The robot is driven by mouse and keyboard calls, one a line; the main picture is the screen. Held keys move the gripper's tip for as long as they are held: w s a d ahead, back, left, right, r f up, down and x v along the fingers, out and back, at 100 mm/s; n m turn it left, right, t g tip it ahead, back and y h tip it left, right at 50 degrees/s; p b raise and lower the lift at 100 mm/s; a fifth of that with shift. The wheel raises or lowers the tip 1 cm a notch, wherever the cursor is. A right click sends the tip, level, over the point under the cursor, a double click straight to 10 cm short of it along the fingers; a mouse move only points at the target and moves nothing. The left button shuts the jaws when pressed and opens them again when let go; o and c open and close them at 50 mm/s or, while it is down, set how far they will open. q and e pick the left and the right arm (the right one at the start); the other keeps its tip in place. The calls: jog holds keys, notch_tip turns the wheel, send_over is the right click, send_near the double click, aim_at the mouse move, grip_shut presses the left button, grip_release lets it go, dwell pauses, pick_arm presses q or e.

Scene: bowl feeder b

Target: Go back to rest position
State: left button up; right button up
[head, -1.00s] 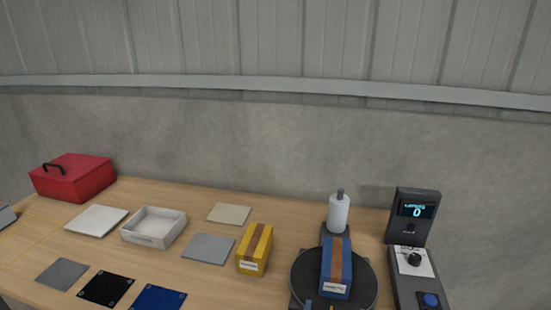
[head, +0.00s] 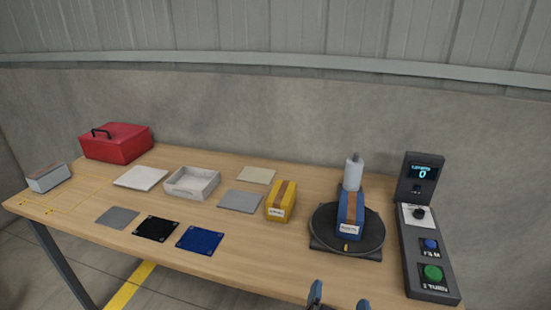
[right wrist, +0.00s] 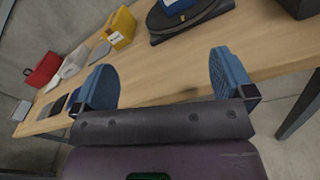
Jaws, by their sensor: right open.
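My right gripper (head: 339,296) shows at the bottom edge of the head view, in front of the table's front edge. In the right wrist view its two blue finger pads (right wrist: 162,84) are wide apart with nothing between them. A blue box with a brown stripe (head: 350,216) stands on the black round turntable (head: 324,240), apart from the gripper. A yellow box with a brown stripe (head: 281,201) stands on the table to its left. My left gripper is not in view.
The wooden table (head: 270,270) also holds a red toolbox (head: 117,144), a white tray (head: 192,184), several flat pads, a grey box (head: 48,178), a white bottle (head: 353,173) and a control panel (head: 430,265) with green and blue buttons. The table's front strip is clear.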

jog(key=s+d+f+m+g+y, duration=0.1)
jog(key=s+d+f+m+g, duration=0.2)
jog(key=s+d+f+m, duration=0.4)
jog(key=s+d+f+m+g+y, duration=0.2)
jog(key=s+d+f+m, duration=0.5)
jog(key=m, duration=1.4)
jog(key=shift+s+d+f+g+y, duration=0.3)
jog(key=shift+s+f+g, duration=0.3)
jog(key=shift+s+f, duration=0.4)
